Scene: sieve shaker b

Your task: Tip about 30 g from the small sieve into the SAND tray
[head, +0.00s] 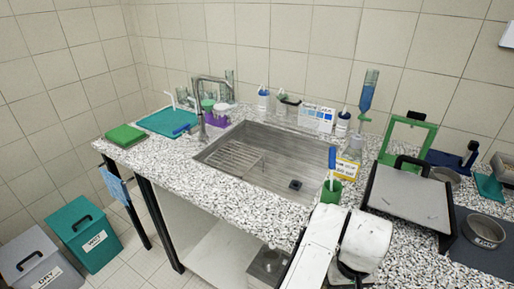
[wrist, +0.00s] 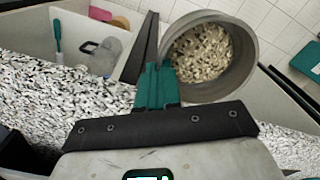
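A round grey metal sieve (wrist: 250,58) fills the upper middle of the wrist view, with pale and brown grains (wrist: 203,52) lying inside it. My gripper (wrist: 158,68) shows teal fingers close together at the sieve's near-left wall, and they appear shut on its rim. The exact contact is partly hidden. In the head view, my white arm comes in at the bottom centre, and neither the gripper nor the held sieve can be made out. I cannot read a SAND label in either view, so I cannot pick out that tray.
A steel sink (head: 296,186) is set in the speckled counter (head: 252,188). A green cup (head: 331,191) with a blue-handled brush and a bottle (head: 353,149) stand at its right. A grey metal bowl or sieve (head: 485,231) sits on a dark mat at far right. Bins stand lower left.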

